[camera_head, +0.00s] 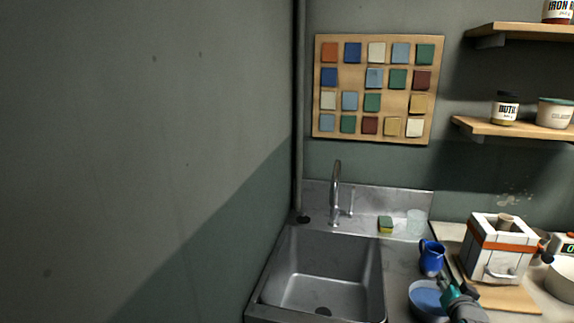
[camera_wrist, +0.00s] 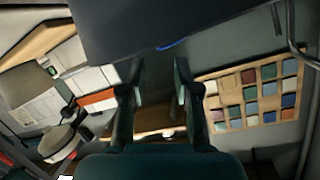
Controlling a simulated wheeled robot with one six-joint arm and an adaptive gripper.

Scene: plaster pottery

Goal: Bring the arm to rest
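My gripper (camera_head: 450,286) shows at the lower right of the head view, in front of a blue bowl (camera_head: 422,303) and below a blue jug (camera_head: 431,258). In the wrist view its two dark fingers (camera_wrist: 157,82) stand apart with nothing between them. My gripper is open and empty. Most of my arm is outside the head view.
A steel sink (camera_head: 374,284) with a tap (camera_head: 336,192) is left of my gripper. A sponge (camera_head: 385,225) and a clear glass (camera_head: 415,222) stand behind. A small kiln (camera_head: 498,250) stands to the right. A tile board (camera_head: 331,101) hangs above.

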